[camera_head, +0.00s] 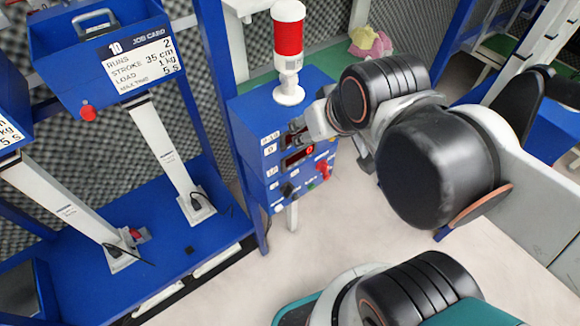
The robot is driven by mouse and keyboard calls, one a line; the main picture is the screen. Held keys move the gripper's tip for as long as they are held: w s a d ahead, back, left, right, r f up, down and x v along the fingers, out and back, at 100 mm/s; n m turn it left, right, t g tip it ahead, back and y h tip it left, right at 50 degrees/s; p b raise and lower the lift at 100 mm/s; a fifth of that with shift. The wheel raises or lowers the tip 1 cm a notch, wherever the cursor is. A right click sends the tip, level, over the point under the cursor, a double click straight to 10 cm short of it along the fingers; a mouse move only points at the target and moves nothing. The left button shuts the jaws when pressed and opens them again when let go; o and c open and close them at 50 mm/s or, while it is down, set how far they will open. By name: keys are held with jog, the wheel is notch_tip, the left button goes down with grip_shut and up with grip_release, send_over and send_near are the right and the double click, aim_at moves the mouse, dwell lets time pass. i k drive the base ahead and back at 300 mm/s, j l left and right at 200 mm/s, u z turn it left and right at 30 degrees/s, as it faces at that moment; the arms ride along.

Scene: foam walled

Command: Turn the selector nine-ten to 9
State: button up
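A blue control box (250,112) stands at the middle of the head view, with small white labels, dark displays and knobs on its front. A small label at the upper left of that front (268,139) seems to read 9-10, but it is too small to be sure. My gripper (295,132) is at the upper part of the front, just right of this label, with its fingertips close to the panel. The gripper hides the spot beside the label, so the selector nine-ten and its pointer do not show. Whether the fingers touch or hold anything cannot be told.
A red and white signal lamp (288,40) stands on the box, close to my arm. A red knob (323,168) and a black knob (287,189) sit lower on the front. Blue test stands with job cards (140,62) fill the left. Pale floor (330,230) lies open below.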

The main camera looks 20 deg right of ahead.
aim_at(288, 190)
jog(key=k+l+u, duration=0.15)
jog(key=k+l, duration=0.15)
jog(key=k, duration=0.35)
jog(key=k+l+u, duration=0.2)
jog(key=k, duration=0.45)
jog(key=k+l+u, duration=0.15)
jog(key=k, duration=0.5)
